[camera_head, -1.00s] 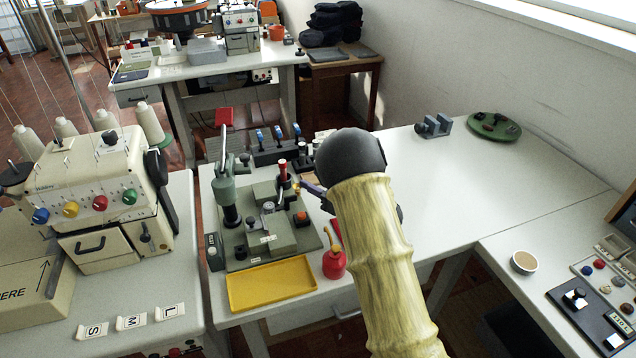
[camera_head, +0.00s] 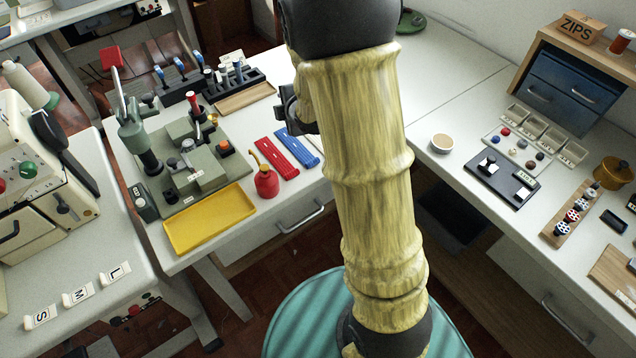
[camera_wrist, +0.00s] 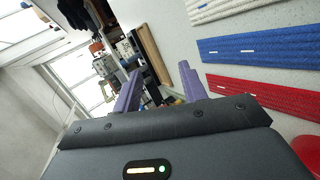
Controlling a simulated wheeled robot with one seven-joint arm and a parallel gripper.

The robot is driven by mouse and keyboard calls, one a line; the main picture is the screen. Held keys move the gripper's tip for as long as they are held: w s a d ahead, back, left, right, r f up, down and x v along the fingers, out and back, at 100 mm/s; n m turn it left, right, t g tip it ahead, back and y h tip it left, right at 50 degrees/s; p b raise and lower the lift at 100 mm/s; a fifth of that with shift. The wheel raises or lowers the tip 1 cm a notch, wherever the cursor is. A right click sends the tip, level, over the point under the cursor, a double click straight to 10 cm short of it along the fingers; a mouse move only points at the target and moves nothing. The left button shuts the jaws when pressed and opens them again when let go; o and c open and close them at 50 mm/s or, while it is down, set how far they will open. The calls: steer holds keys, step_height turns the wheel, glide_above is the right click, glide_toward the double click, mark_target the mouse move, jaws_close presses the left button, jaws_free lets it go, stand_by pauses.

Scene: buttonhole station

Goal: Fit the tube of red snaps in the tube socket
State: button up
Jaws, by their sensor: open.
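A slim red tube (camera_head: 194,104) stands upright on the grey-green snap press (camera_head: 190,155) in the head view. I cannot tell its snaps or how deep it sits in its holder. My gripper is open and empty, with two purple fingers (camera_wrist: 160,92) apart in the wrist view. In the head view my arm hides most of it; a dark part shows to the right of the press, apart from the red tube. The tube is not clear in the wrist view.
A black rack (camera_head: 226,80) with small capped pieces stands behind the press. A yellow tray (camera_head: 210,218), a red oil can (camera_head: 266,182), a red strip (camera_head: 277,158) and a blue strip (camera_head: 298,150) lie in front and right. Blue-handled levers (camera_head: 178,97) stand behind.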

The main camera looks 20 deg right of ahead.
steer(key=s+m+g, duration=0.1)
steer(key=s+m, duration=0.2)
steer(key=s+m+g, duration=0.1)
steer(key=s+m, duration=0.1)
steer(key=s, duration=0.1)
steer(key=s+d+m+g+h, duration=0.1)
steer(key=s+m, duration=0.2)
steer(key=shift+s+f+m+g, duration=0.25)
steer(key=shift+f+m+g, duration=0.05)
steer(key=shift+f+g, duration=0.1)
steer(key=s+a+m+g, duration=0.1)
steer(key=s+m+g, duration=0.3)
steer(key=s+m, duration=0.5)
steer(key=s, duration=0.5)
steer(key=shift+a+f+g, duration=0.2)
steer(key=shift+a+g, duration=0.1)
steer(key=shift+g, duration=0.1)
steer(key=w+p+v, duration=0.2)
steer(key=p+v, duration=0.6)
steer(key=w+r+p+v, duration=0.1)
steer(key=p+v, duration=0.7)
steer(key=p, duration=0.1)
steer(key=shift+w+r, duration=0.3)
